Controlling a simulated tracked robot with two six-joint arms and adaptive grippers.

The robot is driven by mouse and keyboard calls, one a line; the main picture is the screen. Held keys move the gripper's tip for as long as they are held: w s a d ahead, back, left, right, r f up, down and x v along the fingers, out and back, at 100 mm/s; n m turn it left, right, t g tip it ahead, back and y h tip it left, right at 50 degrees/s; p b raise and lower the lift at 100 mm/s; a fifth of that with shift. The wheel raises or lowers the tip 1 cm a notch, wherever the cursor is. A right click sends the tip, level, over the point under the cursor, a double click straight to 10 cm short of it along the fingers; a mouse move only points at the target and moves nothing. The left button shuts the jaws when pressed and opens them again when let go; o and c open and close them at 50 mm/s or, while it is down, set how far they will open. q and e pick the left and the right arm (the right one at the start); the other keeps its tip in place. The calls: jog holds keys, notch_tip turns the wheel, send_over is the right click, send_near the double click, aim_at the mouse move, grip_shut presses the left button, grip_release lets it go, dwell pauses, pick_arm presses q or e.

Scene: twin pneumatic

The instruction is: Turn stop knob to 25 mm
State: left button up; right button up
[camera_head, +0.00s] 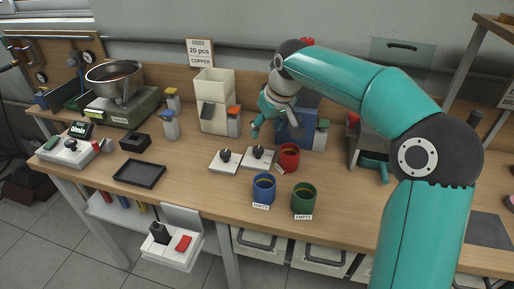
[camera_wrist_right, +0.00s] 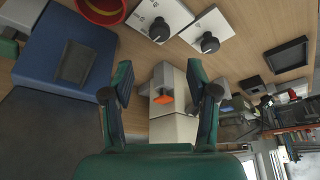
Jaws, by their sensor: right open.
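Two white plates with black knobs sit side by side on the bench: a left knob (camera_head: 225,156) and a right knob (camera_head: 259,153). Both also show at the top of the right wrist view, one black knob (camera_wrist_right: 160,30) beside the other (camera_wrist_right: 209,43). Marks on the plates are too small to read, so I cannot tell which is the stop knob or its setting. My right gripper (camera_head: 276,122) hangs behind the knobs, apart from them. In the wrist view its fingers (camera_wrist_right: 160,82) are spread with nothing held. My left gripper is out of view.
A red cup (camera_head: 288,157), blue cup (camera_head: 263,188) and green cup (camera_head: 304,198) stand right of and in front of the knobs. A cream hopper box (camera_head: 213,116) and blue box (camera_head: 293,133) stand behind. A black tray (camera_head: 139,173) lies left, with bare bench around it.

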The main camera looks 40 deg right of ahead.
aim_at(258, 149)
jog(key=x, duration=1)
jog(key=shift+f, duration=0.25)
jog(key=c, duration=1)
jog(key=shift+a, duration=0.2)
grip_shut()
jog(key=shift+d, duration=0.15)
